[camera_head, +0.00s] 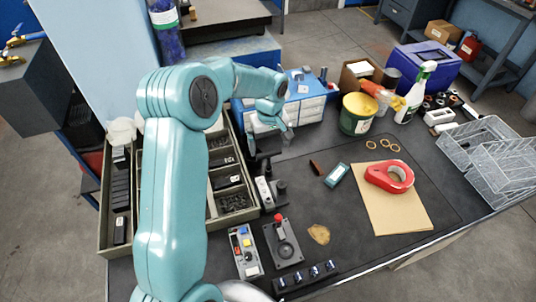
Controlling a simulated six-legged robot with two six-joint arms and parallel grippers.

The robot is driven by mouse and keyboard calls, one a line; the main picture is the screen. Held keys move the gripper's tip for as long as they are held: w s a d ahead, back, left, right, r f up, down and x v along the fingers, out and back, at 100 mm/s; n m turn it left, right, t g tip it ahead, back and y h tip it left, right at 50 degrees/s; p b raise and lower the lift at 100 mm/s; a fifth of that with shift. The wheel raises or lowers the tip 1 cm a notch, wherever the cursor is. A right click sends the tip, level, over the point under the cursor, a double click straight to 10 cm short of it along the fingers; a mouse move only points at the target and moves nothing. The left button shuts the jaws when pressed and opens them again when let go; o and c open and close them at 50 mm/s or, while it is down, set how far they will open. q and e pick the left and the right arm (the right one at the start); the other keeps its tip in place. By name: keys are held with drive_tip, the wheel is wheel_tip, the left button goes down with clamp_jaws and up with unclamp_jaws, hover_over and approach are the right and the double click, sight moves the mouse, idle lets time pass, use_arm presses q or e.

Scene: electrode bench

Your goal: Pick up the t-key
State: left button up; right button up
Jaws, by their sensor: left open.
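I cannot make out a t-key for certain; it may be hidden behind my left arm or too small to tell. My left gripper (271,140) is open and seems empty. It hangs over the back of the dark bench mat, in front of the blue drawer cabinet (304,107) and right of the compartment tray (232,204). The tray holds small dark parts and is partly covered by my left arm. My right gripper is out of view.
A joystick box (284,250) and a switch box (244,259) stand near the front. A green tub (356,121), spray bottle (414,95) and wire baskets (497,158) stand behind and right. The mat's middle is mostly free.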

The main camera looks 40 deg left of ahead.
sight(269, 152)
use_arm(q)
drive_tip(key=shift+w+f, duration=0.1)
drive_tip(key=shift+f, duration=1.1)
drive_tip(key=f, duration=0.1)
drive_tip(key=f+p, duration=0.1)
drive_tip(key=f, duration=0.2)
drive_tip(key=shift+a, duration=0.25)
drive_tip(key=shift+f, duration=0.35)
drive_tip(key=shift+d+r, duration=0.1)
drive_tip(key=shift+c, duration=0.7)
drive_tip(key=c, duration=0.6)
drive_tip(key=shift+c, duration=0.2)
